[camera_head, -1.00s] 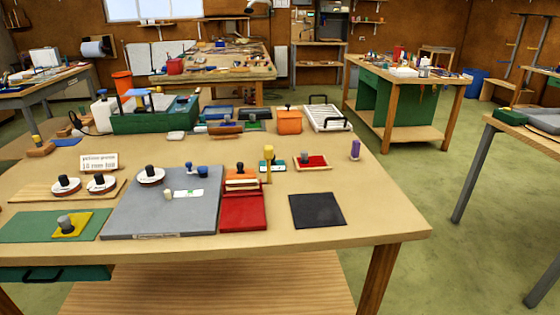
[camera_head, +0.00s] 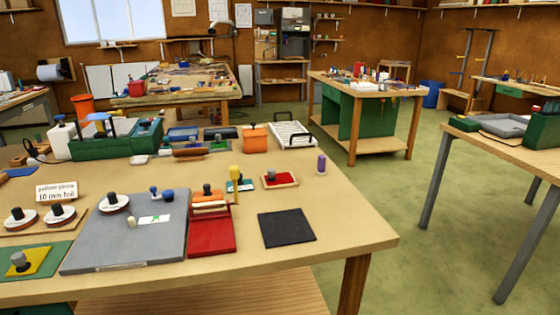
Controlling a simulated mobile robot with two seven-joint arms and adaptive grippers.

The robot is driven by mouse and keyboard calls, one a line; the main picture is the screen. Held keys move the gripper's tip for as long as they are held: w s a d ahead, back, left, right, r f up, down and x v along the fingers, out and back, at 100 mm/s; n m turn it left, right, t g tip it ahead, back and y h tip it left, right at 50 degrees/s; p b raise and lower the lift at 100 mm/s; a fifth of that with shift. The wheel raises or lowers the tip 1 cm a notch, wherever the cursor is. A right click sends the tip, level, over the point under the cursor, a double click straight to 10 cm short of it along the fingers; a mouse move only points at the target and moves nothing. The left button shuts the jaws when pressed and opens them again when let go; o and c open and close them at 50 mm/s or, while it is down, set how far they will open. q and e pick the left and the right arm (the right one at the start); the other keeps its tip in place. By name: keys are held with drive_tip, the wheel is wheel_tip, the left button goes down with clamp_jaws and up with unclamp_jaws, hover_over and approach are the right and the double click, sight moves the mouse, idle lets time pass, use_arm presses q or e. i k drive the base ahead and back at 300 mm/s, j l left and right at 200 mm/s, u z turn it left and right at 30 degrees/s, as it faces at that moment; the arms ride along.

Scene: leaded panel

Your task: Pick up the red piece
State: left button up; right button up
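I cannot tell for sure which red thing is the task's piece. Neither of my grippers shows in the head view.
A black square mat (camera_head: 287,228) lies near the bench's right front, with a purple knobbed object (camera_head: 321,163) behind it. A yellow upright tool (camera_head: 235,183) stands left of the small red piece. Another bench (camera_head: 510,160) is at right, with green floor (camera_head: 400,215) between.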

sight(272, 178)
drive_tip(key=i+l+z, duration=0.25)
drive_tip(key=l+z, duration=0.15)
drive_tip(key=i+l+z, duration=0.65)
drive_tip(key=l+z, duration=0.15)
drive_tip(key=i+l+z, duration=0.2)
drive_tip(key=i+z, duration=0.2)
drive_tip(key=i+l+z, duration=0.1)
drive_tip(key=i+z, duration=0.3)
drive_tip(key=i+j+u, duration=0.15)
drive_tip(key=i+u, duration=1.05)
drive_tip(key=i+l+u, duration=0.25)
drive_tip(key=u, duration=0.2)
drive_tip(key=i, duration=0.05)
